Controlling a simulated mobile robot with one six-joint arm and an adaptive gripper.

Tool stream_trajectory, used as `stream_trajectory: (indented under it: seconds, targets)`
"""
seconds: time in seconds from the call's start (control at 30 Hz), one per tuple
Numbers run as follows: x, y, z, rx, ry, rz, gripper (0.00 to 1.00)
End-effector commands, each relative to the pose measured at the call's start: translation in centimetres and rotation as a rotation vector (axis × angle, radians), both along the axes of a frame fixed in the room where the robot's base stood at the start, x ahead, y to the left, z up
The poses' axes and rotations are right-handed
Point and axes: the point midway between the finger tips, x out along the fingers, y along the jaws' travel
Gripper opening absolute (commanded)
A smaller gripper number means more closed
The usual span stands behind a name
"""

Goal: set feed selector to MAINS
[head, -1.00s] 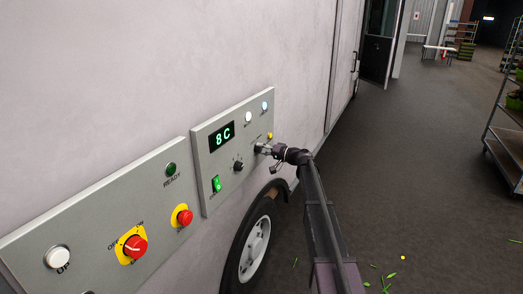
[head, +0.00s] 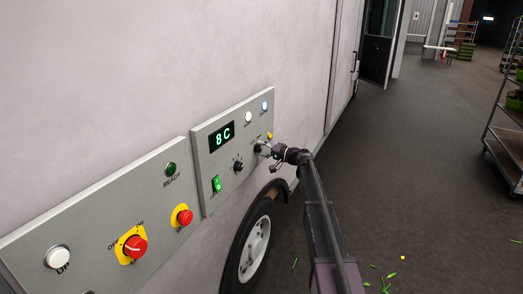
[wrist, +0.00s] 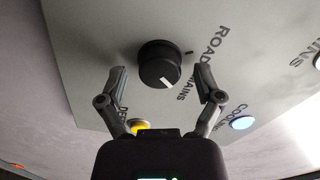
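The feed selector is a black round knob (wrist: 158,58) with a white pointer line, on a grey panel (wrist: 85,50). In the wrist view the line lies on the knob's lower right side. The words ROAD and MAINS are printed to the right of the knob; I cannot tell for sure which one the line marks. My gripper (wrist: 160,72) is open, with one finger on each side of the knob and a gap on both sides. In the head view my gripper (head: 266,150) is at the panel's right end and partly hides the knob.
The panel has an 8C display (head: 221,136), another black knob (head: 238,166), a green switch (head: 216,184) and a yellow lamp (wrist: 138,125). A left panel (head: 100,220) carries a red rotary switch (head: 134,247) and a red button (head: 184,217). A wheel (head: 256,245) is below.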

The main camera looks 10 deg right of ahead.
Motion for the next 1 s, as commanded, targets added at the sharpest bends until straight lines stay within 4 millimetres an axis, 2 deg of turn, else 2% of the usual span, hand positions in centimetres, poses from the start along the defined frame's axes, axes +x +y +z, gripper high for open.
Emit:
stream_trajectory:
  seconds: [0.27, 0.47, 1.0]
  targets:
    - [-0.1, -0.1, 0.0, -0.001, -0.001, 0.000, 0.85]
    - [-0.8, -1.1, 0.0, -0.001, 0.000, -0.001, 0.85]
    - [-5.5, -7.5, 0.0, 0.000, 0.000, -0.002, 0.85]
